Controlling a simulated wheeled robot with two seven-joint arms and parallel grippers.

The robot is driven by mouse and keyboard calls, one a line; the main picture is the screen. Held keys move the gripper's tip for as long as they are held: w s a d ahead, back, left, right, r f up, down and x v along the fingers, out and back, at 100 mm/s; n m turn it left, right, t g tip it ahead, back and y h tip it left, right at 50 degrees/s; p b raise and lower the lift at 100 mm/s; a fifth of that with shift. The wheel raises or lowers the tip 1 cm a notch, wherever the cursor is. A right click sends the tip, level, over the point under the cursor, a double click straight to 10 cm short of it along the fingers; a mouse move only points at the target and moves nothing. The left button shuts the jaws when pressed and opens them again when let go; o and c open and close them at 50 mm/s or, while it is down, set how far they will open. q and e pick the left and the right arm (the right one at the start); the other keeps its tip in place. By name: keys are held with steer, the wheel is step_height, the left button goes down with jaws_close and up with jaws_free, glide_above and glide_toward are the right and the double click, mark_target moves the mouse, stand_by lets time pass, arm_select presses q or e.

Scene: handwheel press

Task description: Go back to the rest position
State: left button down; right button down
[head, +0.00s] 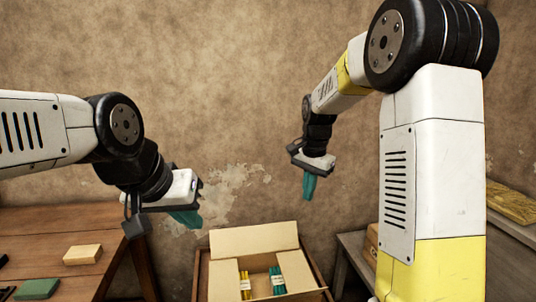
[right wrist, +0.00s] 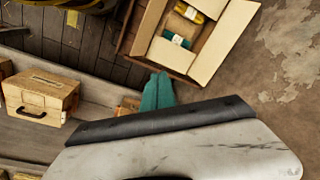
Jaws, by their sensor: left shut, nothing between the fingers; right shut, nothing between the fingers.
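My left gripper (head: 187,218) hangs at the left of the head view, above and left of the open cardboard box. Its teal fingers are shut with nothing between them. My right gripper (head: 309,187) hangs higher, right of the middle, in front of the wall. Its teal fingers point down and are shut and empty. In the right wrist view its fingertips (right wrist: 157,92) show together near the middle. Both grippers are apart from everything around them. No handwheel press can be made out in either view.
An open cardboard box (head: 254,239) holds yellow and green bundles. A wooden table (head: 60,222) at left carries a tan block (head: 82,254) and a green block (head: 38,288). A wooden case (right wrist: 40,97) with a handle stands on a bench. Open air surrounds both grippers.

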steer(key=s+d+r+n+t+y, duration=0.1)
steer(key=s+r+n, duration=0.3)
steer(key=s, duration=0.8)
steer(key=s+d+r+n+t, duration=0.2)
steer(key=s+r+n+t, duration=0.1)
steer(key=s, duration=1)
steer(key=shift+r+n+t+y, duration=0.4)
steer(key=shift+r+n, duration=0.15)
steer(key=shift+n, duration=0.35)
steer(key=shift+w+d, duration=0.1)
